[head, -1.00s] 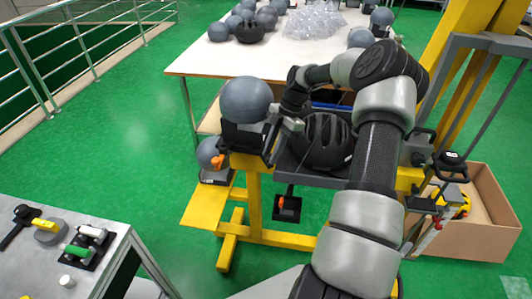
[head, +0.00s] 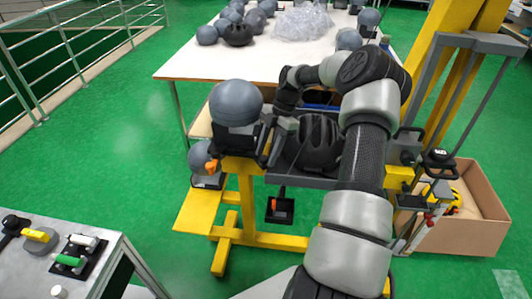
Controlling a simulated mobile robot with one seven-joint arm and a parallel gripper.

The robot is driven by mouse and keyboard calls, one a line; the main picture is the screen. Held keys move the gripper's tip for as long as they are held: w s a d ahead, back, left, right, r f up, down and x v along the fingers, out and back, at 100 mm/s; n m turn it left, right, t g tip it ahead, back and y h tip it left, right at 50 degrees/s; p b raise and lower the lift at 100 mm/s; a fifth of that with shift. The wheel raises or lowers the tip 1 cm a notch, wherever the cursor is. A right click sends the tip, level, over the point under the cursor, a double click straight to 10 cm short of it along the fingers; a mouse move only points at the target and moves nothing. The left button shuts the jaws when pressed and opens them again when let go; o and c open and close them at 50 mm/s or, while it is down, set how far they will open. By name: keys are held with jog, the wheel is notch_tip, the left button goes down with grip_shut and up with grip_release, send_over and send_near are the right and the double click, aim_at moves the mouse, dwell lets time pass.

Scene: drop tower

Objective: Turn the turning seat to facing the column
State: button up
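The turning seat (head: 232,138) is a black holder on the end of the yellow stand, left of centre. A grey ball-shaped headform (head: 236,102) sits on it. The yellow column (head: 444,75) rises at the right. My gripper (head: 272,142) is at the right side of the seat, close against it. My wrist and the seat partly hide its fingers, so I cannot tell whether they are open, shut or touching the seat. An orange knob (head: 211,165) shows below the seat, at its left.
A black helmet (head: 318,142) sits on a grey tray right of my gripper. Another grey ball (head: 202,156) is low at the left. A white table (head: 190,66) with several balls stands behind. A cardboard box (head: 467,238) is at the right, a control bench (head: 100,265) at the lower left.

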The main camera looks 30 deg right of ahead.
jog(key=shift+a, duration=0.1)
jog(key=p+v, duration=0.1)
jog(key=v, duration=1.6)
jog(key=shift+r, duration=0.25)
